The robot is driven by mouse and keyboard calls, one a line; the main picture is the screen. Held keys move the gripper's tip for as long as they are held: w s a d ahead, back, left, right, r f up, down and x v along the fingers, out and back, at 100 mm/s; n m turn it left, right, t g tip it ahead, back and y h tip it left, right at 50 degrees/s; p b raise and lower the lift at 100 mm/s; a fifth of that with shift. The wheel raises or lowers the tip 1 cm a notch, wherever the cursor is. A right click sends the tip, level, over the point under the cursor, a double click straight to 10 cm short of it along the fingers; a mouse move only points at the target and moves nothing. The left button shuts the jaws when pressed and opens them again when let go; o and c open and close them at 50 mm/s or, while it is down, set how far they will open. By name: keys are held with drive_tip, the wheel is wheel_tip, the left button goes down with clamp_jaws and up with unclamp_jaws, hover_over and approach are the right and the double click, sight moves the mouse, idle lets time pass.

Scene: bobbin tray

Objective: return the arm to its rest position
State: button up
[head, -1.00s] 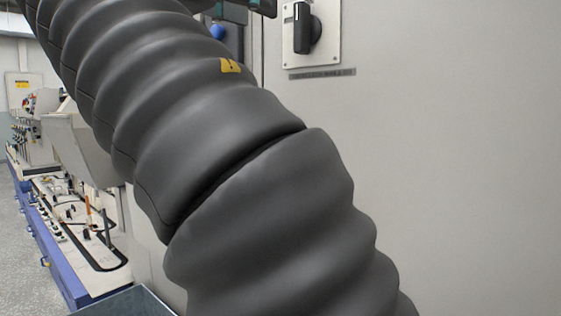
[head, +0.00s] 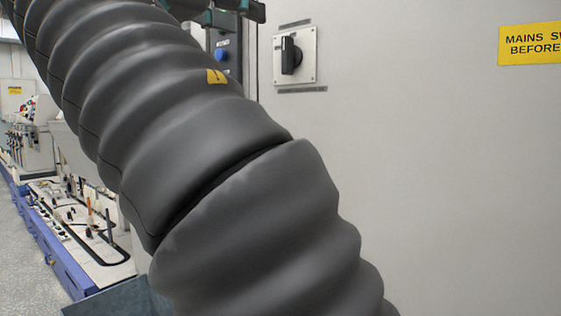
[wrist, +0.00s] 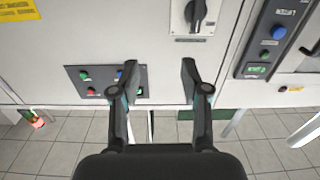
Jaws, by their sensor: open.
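My arm, in a ribbed dark grey sleeve, crosses the head view from top left to bottom centre and hides much of the scene behind it. Dark and teal parts at the top edge of that view look like the end of my arm, cut off by the frame. In the wrist view my gripper (wrist: 158,78) is open, with its two dark fingers wide apart and nothing between them. It faces a pale grey cabinet front; whether the fingers touch it cannot be told, but no contact shows.
The pale cabinet (head: 430,180) fills the right side. It carries a black rotary switch (head: 291,56), a yellow sign (head: 532,43) and, in the wrist view, a button panel (wrist: 100,84). At left stands a long machine with a blue base (head: 62,268). Tiled floor (wrist: 60,155) lies below.

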drive_tip(key=w+a+f+n+t+y, duration=0.1)
drive_tip(key=w+a+f+n+y, duration=0.2)
drive_tip(key=a+f+n, duration=0.25)
drive_tip(key=w+a+f+n+y, duration=0.3)
drive_tip(key=a+f+n+y, duration=0.15)
drive_tip(key=a, duration=0.25)
wheel_tip(320, 180, down, 16)
drive_tip(key=w+d+n+g+y, duration=0.1)
drive_tip(key=n+g+y, duration=0.2)
drive_tip(key=n+g, duration=0.15)
drive_tip(key=s+d+f+g+y, duration=0.1)
drive_tip(key=s+d+f+g, duration=0.25)
drive_tip(key=d+f, duration=0.6)
drive_tip(key=s+d+f+g, duration=0.2)
drive_tip(key=s+d+f, duration=0.2)
drive_tip(key=d+f, duration=0.55)
drive_tip(key=s+d+f+m+p, duration=0.1)
drive_tip(key=s+d+f+m, duration=0.6)
drive_tip(key=s+d+f, duration=0.4)
drive_tip(key=d, duration=0.3)
drive_tip(key=shift+s+d+f+m, duration=0.15)
drive_tip(key=shift+s+f+m, duration=0.05)
drive_tip(key=shift+s+m, duration=0.2)
